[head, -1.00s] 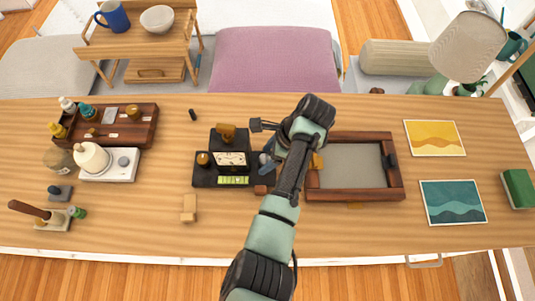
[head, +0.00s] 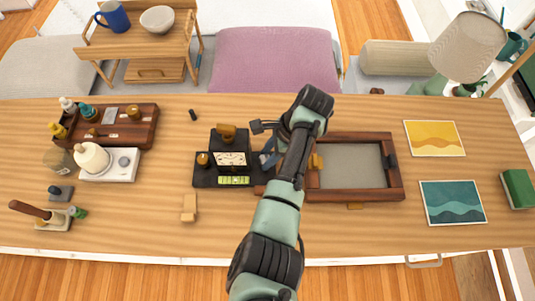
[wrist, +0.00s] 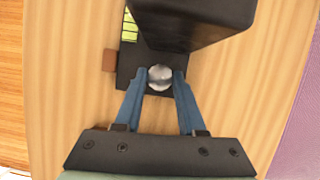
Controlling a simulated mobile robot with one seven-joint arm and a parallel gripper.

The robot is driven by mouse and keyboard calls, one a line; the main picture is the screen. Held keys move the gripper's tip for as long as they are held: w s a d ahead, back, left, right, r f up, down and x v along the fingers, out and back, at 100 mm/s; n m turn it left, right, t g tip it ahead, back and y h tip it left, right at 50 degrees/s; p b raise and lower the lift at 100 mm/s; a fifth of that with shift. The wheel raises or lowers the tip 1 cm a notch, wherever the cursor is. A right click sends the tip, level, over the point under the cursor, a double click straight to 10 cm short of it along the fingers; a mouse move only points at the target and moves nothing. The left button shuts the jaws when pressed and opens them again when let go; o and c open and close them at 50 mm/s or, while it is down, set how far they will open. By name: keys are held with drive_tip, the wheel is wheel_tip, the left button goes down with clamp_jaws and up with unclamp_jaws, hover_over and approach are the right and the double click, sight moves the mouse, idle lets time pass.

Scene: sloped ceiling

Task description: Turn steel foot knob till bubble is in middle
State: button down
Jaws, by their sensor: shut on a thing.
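The steel foot knob (wrist: 160,74) is a round, shiny knob at the edge of the black base, in the wrist view. My gripper (wrist: 160,82) has its two blue fingers closed on the knob's sides; it also shows in the head view (head: 267,160), at the base's right side. The black base (head: 204,180) carries a clock-like dial (head: 230,159) and a yellow-green level vial (head: 234,180) along its front. The vial is partly cut off in the wrist view (wrist: 129,27). The bubble's position is too small to tell.
A wooden frame with a grey panel (head: 350,165) stands close to the right of my gripper. A small wooden piece (head: 189,208) lies in front of the base. A dark wooden tray (head: 140,128) with bottles is at left.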

drive_tip(key=shift+n, duration=0.4)
drive_tip(key=c, duration=0.5)
unclamp_jaws()
drive_tip(key=p+v, duration=0.2)
drive_tip(key=v, duration=1.1)
drive_tip(key=shift+w+a, duration=0.1)
drive_tip(key=shift+w, duration=0.05)
